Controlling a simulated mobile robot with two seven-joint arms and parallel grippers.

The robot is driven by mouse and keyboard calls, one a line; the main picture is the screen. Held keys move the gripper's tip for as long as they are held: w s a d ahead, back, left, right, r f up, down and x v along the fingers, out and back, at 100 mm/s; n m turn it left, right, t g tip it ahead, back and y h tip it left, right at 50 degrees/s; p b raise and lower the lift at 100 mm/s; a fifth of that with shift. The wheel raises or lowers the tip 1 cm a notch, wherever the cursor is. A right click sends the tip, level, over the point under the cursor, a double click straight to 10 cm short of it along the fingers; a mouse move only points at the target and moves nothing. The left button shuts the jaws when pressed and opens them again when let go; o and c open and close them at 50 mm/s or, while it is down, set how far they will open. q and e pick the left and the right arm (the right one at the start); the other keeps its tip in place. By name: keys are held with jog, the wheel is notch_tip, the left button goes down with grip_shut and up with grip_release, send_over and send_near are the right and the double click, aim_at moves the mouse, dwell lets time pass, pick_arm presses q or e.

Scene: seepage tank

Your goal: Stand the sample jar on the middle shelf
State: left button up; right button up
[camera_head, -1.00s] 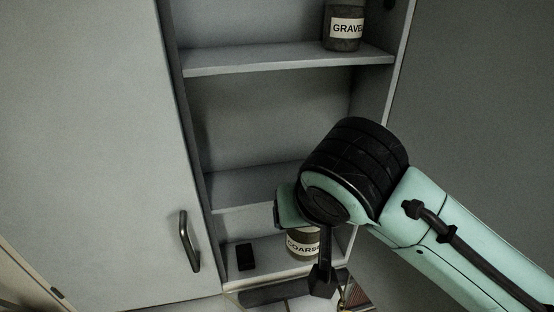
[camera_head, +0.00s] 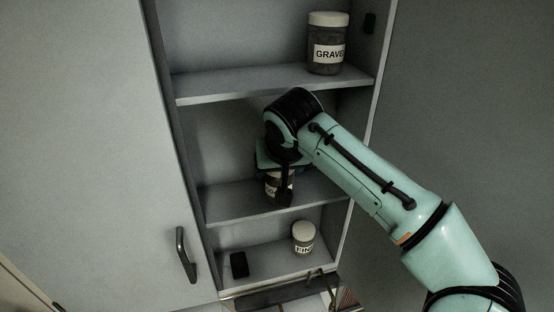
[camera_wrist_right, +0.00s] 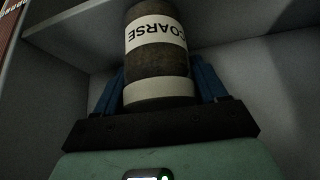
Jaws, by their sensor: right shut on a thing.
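The sample jar, labelled COARSE (camera_wrist_right: 157,65), is held between the blue fingers of my right gripper (camera_wrist_right: 160,88) in the right wrist view. In the head view the jar (camera_head: 275,190) is mostly hidden behind the gripper (camera_head: 279,176) and wrist. It shows in front of or over the middle shelf (camera_head: 235,205), roughly upright. I cannot tell whether its base touches the shelf. My left gripper is not in view.
A GRAVEL jar (camera_head: 327,45) stands on the upper shelf (camera_head: 230,86). A FINE jar (camera_head: 303,237) and a small black block (camera_head: 239,265) are on the bottom shelf. An open-looking cabinet door with a dark handle (camera_head: 186,255) is at left. The middle shelf's left part looks clear.

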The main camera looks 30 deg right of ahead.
jog(key=shift+w+d+r, duration=0.15)
jog(key=shift+w, duration=0.3)
jog(key=shift+w+d+r, duration=0.1)
jog(key=shift+w+d, duration=0.05)
jog(key=shift+w, duration=0.3)
jog(key=shift+w+f, duration=0.3)
jog(key=shift+s, duration=0.2)
jog(key=shift+f, duration=0.15)
jog(key=o, duration=1.3)
jog(key=shift+r, duration=0.25)
jog(key=v, duration=0.7)
jog(key=shift+s+r, duration=0.1)
